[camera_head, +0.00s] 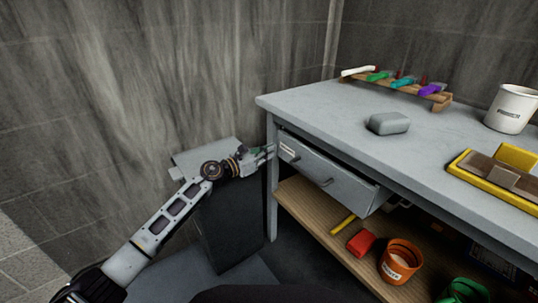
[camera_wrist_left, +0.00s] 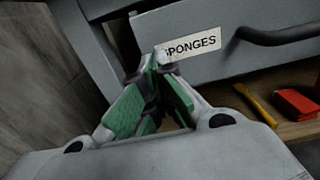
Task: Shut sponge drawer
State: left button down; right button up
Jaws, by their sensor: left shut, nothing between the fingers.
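The grey sponge drawer (camera_head: 345,184) hangs under the tabletop and its front stands out from the table frame, so it is partly open. Its front bears a dark handle (camera_head: 326,182) and a white label reading "SPONGES" (camera_wrist_left: 196,45) in the left wrist view. My left gripper (camera_head: 271,150) is shut and empty at the left end of the drawer front. In the left wrist view its green-padded fingertips (camera_wrist_left: 158,62) meet just at the label's left edge; whether they touch the front I cannot tell. My right gripper is not in view.
The grey tabletop (camera_head: 340,115) holds a grey sponge-like block (camera_head: 388,123), a rack of coloured tools (camera_head: 400,86), a white bucket (camera_head: 511,108) and a yellow tray (camera_head: 462,171). The wooden shelf (camera_head: 310,212) below holds an orange bucket (camera_head: 400,262) and a red block (camera_head: 361,242). A grey bin (camera_head: 228,225) stands left.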

pick_arm(q)
jog(key=p+v, duration=0.2)
jog(key=v, duration=0.9)
jog(key=shift+a, duration=0.2)
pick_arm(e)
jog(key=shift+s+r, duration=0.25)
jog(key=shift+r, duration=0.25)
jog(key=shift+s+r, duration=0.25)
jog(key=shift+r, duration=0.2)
pick_arm(q)
jog(key=shift+f, duration=0.15)
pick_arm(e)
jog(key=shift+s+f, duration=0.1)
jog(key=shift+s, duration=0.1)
